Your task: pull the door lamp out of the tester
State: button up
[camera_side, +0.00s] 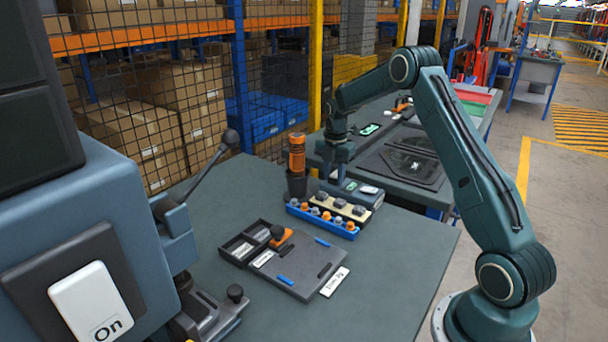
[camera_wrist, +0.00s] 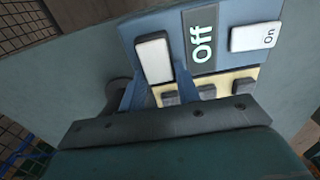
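A white block that looks like the door lamp (camera_wrist: 153,58) sits at the tester's left part in the wrist view. My gripper (camera_side: 335,172) is down over the tester, and in the wrist view its blue fingers (camera_wrist: 157,85) lie on either side of the lamp. I cannot tell whether they touch it.
A blue tray (camera_side: 322,224) of orange and grey knobs and a cream strip (camera_side: 336,207) with grey buttons stand before the tester. An orange tool (camera_side: 297,150) stands in a dark cup (camera_side: 297,185). A grey panel (camera_side: 300,268) lies nearer. A lever machine (camera_side: 90,215) fills the left.

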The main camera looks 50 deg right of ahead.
aim_at(334, 176)
jog(key=shift+o, duration=1.3)
grip_shut()
jog(key=shift+r, duration=0.75)
jog(key=shift+r, duration=2.75)
